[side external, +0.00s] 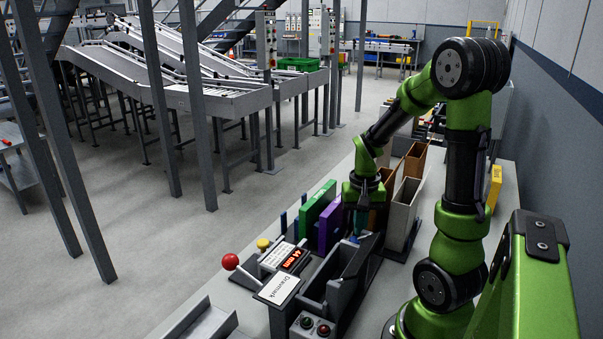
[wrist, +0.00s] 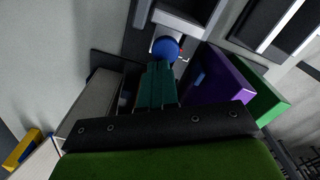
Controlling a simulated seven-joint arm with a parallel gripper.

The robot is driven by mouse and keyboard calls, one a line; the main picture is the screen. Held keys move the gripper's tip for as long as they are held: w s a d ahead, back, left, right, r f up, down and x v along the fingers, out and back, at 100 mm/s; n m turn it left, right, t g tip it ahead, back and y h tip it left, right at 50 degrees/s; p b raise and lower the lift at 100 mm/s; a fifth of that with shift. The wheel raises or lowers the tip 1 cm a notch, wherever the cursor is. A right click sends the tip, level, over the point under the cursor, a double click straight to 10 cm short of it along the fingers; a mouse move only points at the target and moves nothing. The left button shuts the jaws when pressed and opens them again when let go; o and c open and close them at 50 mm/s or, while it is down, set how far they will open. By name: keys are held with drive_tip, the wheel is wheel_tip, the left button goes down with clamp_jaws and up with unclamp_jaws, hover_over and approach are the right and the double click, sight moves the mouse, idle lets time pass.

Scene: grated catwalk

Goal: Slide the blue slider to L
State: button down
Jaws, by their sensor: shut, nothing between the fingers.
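The blue slider's round knob (wrist: 166,47) shows at the upper middle of the wrist view, in front of a light grey housing. A small blue patch at the foot of my gripper (side external: 357,230) in the side view may be the same knob. My gripper (wrist: 160,66) has its teal fingers together, with nothing between them. The fingertips are right by the knob in the picture; I cannot tell if they touch it. The slider's track is mostly hidden, and I cannot make out an L mark.
A purple block (side external: 330,229) and a green block (side external: 317,206) stand close beside my gripper. Brown and grey open bins (side external: 403,214) stand behind it. In front are a dark grey trough (side external: 350,272), a red digital display (side external: 293,259), a red ball (side external: 230,261) and a yellow knob (side external: 263,244).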

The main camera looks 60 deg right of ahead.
wheel_tip(320, 180, up, 6)
drive_tip(key=shift+f, duration=0.15)
idle(0.5)
drive_tip(key=w+a+r+n+t+y, duration=0.1)
drive_tip(key=a+r+n+t, duration=0.2)
drive_tip(key=a, duration=0.8)
drive_tip(key=w+a+r+n+t+y, duration=0.1)
drive_tip(key=a+r+n+t, duration=0.3)
drive_tip(key=a, duration=0.7)
wheel_tip(320, 180, up, 2)
drive_tip(key=shift+a+r+n, duration=0.25)
drive_tip(key=shift+a+n, duration=0.1)
drive_tip(key=shift+n, duration=0.15)
drive_tip(key=shift+d, duration=0.1)
